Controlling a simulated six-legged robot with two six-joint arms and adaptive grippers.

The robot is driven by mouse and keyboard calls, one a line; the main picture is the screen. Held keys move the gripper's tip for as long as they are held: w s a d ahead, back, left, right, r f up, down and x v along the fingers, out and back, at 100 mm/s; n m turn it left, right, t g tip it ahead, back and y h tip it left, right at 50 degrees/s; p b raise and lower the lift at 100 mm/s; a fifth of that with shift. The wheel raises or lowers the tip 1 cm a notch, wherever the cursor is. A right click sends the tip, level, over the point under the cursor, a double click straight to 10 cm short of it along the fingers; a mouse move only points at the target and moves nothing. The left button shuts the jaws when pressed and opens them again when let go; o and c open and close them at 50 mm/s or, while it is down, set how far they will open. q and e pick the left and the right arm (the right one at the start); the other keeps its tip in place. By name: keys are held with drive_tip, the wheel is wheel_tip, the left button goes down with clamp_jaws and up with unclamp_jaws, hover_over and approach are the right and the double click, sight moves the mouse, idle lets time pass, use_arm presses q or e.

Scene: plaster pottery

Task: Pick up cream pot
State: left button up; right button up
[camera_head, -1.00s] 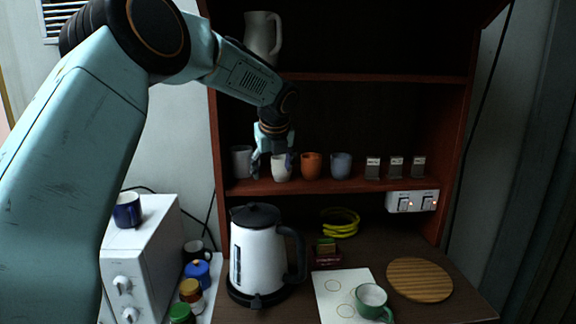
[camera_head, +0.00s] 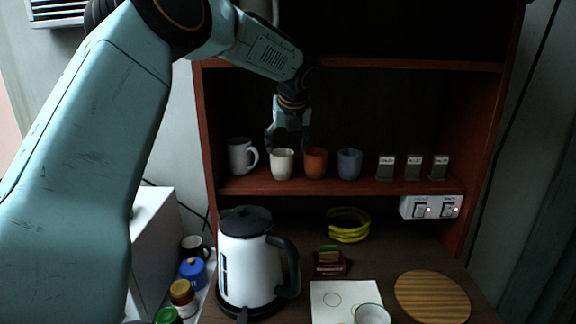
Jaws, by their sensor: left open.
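The cream pot (camera_head: 283,165) stands upright on the red-brown shelf (camera_head: 330,187), between a grey mug on its left and an orange cup on its right. My left gripper (camera_head: 287,146) points down just above the cream pot's rim, with its fingers apart, one toward each side of the pot. It holds nothing. I cannot tell whether a finger touches the pot or how far the fingers are in front of or behind it. My right gripper is out of view.
Beside the pot are the grey mug (camera_head: 238,157), the orange cup (camera_head: 315,163) and a blue-grey cup (camera_head: 349,164). Small labelled blocks (camera_head: 413,168) stand farther right. Below are a white kettle (camera_head: 247,270), yellow rings (camera_head: 347,226) and a round wooden board (camera_head: 432,297).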

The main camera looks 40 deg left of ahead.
sight(282, 160)
use_arm(q)
drive_tip(key=shift+s+a+f, duration=0.35)
drive_tip(key=shift+s+f, duration=0.1)
drive_tip(key=shift+f, duration=0.1)
drive_tip(key=shift+p+x, duration=0.6)
drive_tip(key=shift+x, duration=0.5)
drive_tip(key=w+f, duration=0.1)
drive_tip(key=w+a+f, duration=0.1)
drive_tip(key=f, duration=0.1)
drive_tip(key=shift+s+r, duration=0.45)
drive_tip(key=shift+s, duration=0.25)
drive_tip(key=shift+c, duration=1.1)
drive_tip(key=shift+s, duration=0.1)
drive_tip(key=shift+c, duration=0.8)
drive_tip(key=shift+w+f, duration=0.25)
drive_tip(key=shift+w, duration=0.25)
drive_tip(key=c, duration=0.5)
drive_tip(key=shift+s+d, duration=0.1)
drive_tip(key=shift+c, duration=1.1)
drive_tip(key=shift+s, duration=0.15)
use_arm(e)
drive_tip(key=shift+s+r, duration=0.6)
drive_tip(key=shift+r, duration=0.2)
use_arm(q)
drive_tip(key=shift+r, duration=0.1)
